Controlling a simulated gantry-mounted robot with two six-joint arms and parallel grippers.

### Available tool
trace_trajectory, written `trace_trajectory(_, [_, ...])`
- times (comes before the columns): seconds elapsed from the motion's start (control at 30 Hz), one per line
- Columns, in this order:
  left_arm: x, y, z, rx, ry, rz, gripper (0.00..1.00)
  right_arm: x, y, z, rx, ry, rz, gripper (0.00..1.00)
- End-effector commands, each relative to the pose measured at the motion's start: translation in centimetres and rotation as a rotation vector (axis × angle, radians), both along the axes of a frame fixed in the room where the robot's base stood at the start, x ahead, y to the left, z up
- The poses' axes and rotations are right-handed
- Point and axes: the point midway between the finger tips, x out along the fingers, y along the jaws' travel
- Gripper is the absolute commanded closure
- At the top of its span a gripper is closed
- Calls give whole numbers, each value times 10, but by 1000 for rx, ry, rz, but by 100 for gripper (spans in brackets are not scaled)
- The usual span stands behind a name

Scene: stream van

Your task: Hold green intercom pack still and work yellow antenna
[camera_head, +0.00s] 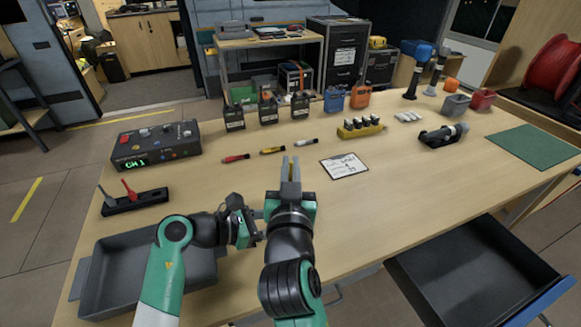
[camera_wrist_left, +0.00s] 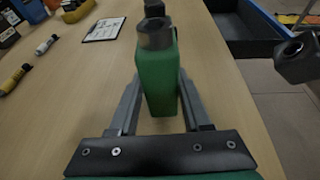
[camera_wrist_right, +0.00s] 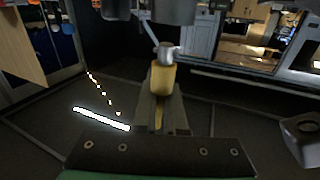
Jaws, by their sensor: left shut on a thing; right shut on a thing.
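The green intercom pack (camera_wrist_left: 160,75) stands between the fingers of my left gripper (camera_wrist_left: 160,105) in the left wrist view. It has a dark collar on top. In the head view my left gripper (camera_head: 259,226) is at the front of the table, and the pack is mostly hidden behind my right gripper (camera_head: 290,170). In the right wrist view my right gripper (camera_wrist_right: 160,112) is shut on the yellow antenna (camera_wrist_right: 161,80), a short yellow cylinder with a grey metal end. In the head view I cannot make out the antenna clearly.
A grey tray (camera_head: 110,265) lies at the front left, near a black control box (camera_head: 155,143). Several small tubes and a clipboard (camera_head: 344,166) lie beyond my grippers. An open drawer (camera_head: 480,275) juts out at the front right.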

Motion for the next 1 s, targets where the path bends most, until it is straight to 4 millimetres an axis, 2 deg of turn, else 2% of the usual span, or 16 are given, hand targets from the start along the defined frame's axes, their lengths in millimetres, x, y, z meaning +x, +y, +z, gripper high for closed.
trace_trajectory(0.4, [0, 0, 1, 0, -1, 0, 100, 1, -1, 28, 1, -3, 0, 100])
trace_trajectory(0.63, [0, 0, 1, 0, -1, 0, 100, 1, -1, 28, 1, -1, 0, 100])
trace_trajectory(0.67, [0, 0, 1, 0, -1, 0, 48, 1, -1, 28, 1, -1, 0, 100])
trace_trajectory(0.83, [0, 0, 1, 0, -1, 0, 18, 1, -1, 28, 1, -1, 0, 100])
trace_trajectory(1.0, [0, 0, 0, -1, 0, 0, 17, 1, -1, 28, 1, -1, 0, 100])
